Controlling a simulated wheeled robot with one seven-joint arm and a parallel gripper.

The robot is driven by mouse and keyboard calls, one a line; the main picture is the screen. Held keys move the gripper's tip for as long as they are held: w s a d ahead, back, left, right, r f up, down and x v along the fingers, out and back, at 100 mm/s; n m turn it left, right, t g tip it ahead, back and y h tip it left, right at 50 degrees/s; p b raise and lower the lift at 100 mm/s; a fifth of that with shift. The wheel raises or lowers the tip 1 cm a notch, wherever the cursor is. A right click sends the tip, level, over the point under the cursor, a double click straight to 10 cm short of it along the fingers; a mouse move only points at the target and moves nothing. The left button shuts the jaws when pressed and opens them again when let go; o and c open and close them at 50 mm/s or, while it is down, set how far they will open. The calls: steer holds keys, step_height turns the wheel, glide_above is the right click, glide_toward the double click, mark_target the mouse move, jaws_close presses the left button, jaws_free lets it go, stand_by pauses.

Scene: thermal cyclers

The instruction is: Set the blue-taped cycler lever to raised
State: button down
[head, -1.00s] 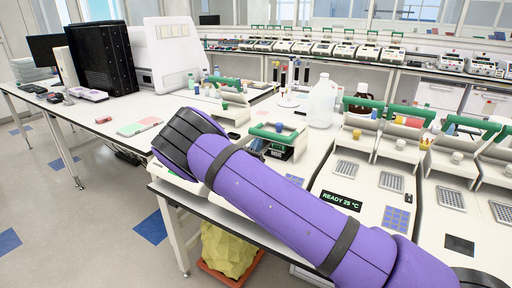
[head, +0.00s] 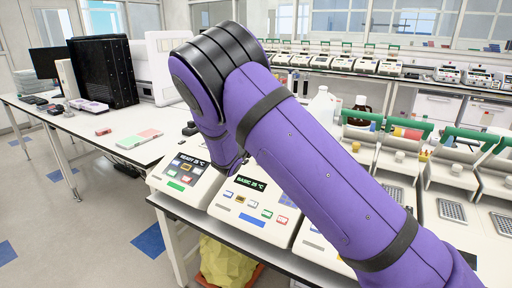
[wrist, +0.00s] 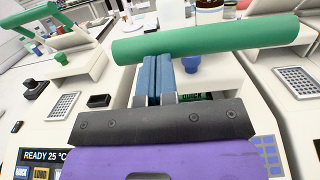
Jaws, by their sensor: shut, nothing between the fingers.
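The blue-taped cycler (head: 227,211) stands second from the left on the bench, with a BASIC 25 °C display and a blue strip on its front. My arm covers its rear in the head view. In the wrist view a thick green lever bar (wrist: 220,38), apparently this cycler's, crosses the top, with a blue knob below it. My gripper (wrist: 158,62) is shut and empty, its two blue fingers side by side. Their tips meet the bar's lower edge in the picture. I cannot tell whether they touch it, or how high the lever stands.
The left neighbour, a READY 25 °C cycler (head: 176,197) with a green strip, has its green handle up (wrist: 45,18). More cyclers with raised green handles (head: 408,133) stand close on the right. A white jug (head: 321,107) and brown bottle (head: 359,110) stand behind.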

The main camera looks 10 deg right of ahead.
steer(key=w+d+r+g+y, duration=0.6)
steer(key=w+d+r, duration=0.4)
steer(key=r, duration=0.3)
steer(key=shift+r, duration=0.15)
stand_by(0.4)
stand_by(0.3)
steer(key=s+a+r, duration=0.4)
steer(key=r, duration=0.3)
steer(key=shift+s+a+r, duration=0.2)
steer(key=shift+s+r, duration=0.05)
steer(key=shift+r, duration=0.1)
